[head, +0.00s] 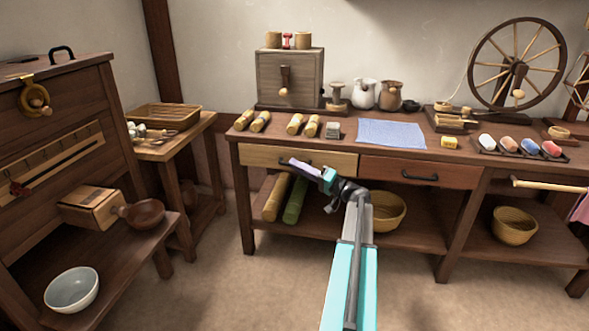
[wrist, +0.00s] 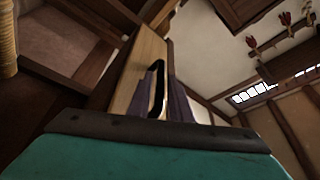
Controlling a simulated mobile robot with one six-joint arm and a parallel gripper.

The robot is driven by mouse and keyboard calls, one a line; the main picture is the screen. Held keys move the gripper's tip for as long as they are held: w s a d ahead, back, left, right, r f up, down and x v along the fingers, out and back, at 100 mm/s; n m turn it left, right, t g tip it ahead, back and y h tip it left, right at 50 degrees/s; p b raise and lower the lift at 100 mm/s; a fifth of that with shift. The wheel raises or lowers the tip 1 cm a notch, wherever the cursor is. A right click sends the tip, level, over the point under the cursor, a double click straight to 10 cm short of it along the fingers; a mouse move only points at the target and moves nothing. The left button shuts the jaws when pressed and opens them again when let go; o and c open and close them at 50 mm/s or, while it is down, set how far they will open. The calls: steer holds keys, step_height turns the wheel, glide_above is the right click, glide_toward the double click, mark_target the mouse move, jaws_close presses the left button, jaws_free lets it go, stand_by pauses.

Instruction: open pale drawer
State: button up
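The pale drawer (head: 262,157) is in the left of the long workbench's front, and its front looks flush with the frame. It has a dark bar handle (head: 309,165). My gripper (head: 297,164) reaches from the front with its lavender fingers at the handle. In the wrist view the pale drawer front (wrist: 130,80) fills the middle, with the black handle (wrist: 156,80) on it. The grey-purple fingers (wrist: 162,105) show on both sides of the handle, close to it. Whether they press on it cannot be told.
A red-brown drawer (head: 405,172) sits to the right in the workbench (head: 350,140). Rolled bundles (head: 283,198) and a basket (head: 387,211) lie on the shelf below. A side table (head: 170,148) and dark cabinet (head: 75,90) stand left. The floor (head: 210,285) in front is clear.

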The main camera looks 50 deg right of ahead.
steer(key=shift+w+a+r, duration=0.15)
steer(key=shift+w+r, duration=0.05)
steer(key=shift+w, duration=0.5)
jaws_close()
steer(key=shift+a, duration=0.15)
